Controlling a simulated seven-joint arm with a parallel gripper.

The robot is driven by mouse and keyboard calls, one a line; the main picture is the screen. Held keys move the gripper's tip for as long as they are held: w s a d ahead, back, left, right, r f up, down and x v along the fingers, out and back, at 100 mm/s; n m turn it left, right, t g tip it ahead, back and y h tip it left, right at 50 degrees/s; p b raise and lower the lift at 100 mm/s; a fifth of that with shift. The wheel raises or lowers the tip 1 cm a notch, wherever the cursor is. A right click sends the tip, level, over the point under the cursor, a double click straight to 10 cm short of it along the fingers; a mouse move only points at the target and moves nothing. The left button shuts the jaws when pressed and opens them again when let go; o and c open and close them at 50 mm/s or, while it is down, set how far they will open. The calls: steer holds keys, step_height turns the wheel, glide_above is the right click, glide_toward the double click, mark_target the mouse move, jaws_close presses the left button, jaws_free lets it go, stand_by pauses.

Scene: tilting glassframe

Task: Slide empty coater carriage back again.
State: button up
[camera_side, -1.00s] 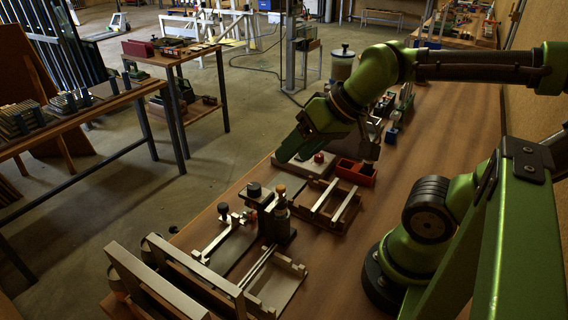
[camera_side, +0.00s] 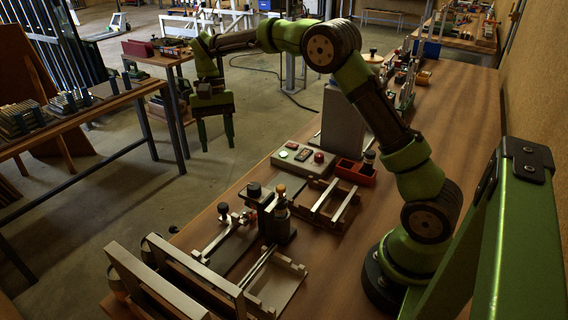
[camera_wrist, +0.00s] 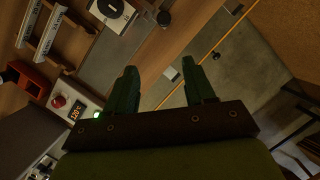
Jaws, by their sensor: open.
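The coater (camera_side: 232,250) stands on the near part of the bench, with a dark plate and pale rails. A dark upright block (camera_side: 285,228) holding an orange-topped bottle (camera_side: 280,200) stands at its right side; it looks like the carriage, but I cannot be sure. A black knob (camera_side: 254,189) is beside it. My gripper (camera_side: 215,135) hangs open and empty, fingers down, beyond the bench's left edge, well apart from the coater. In the wrist view, the open fingers (camera_wrist: 159,68) have nothing between them; a pale part with a round black knob (camera_wrist: 110,7) shows at the top.
A control box (camera_side: 303,158) with a red knob and a lit green button stands behind the coater. A red bin (camera_side: 355,172), a wooden rack (camera_side: 325,205) and a tall grey block (camera_side: 342,122) are near it.

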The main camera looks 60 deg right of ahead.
step_height(320, 180, up, 2)
steer(key=r, duration=0.1)
steer(key=m, duration=0.1)
glide_toward(222, 204)
steer(key=shift+g+y, duration=0.3)
steer(key=x, duration=0.8)
steer(key=shift+f, duration=0.45)
jaws_close()
steer(key=shift+d, duration=0.1)
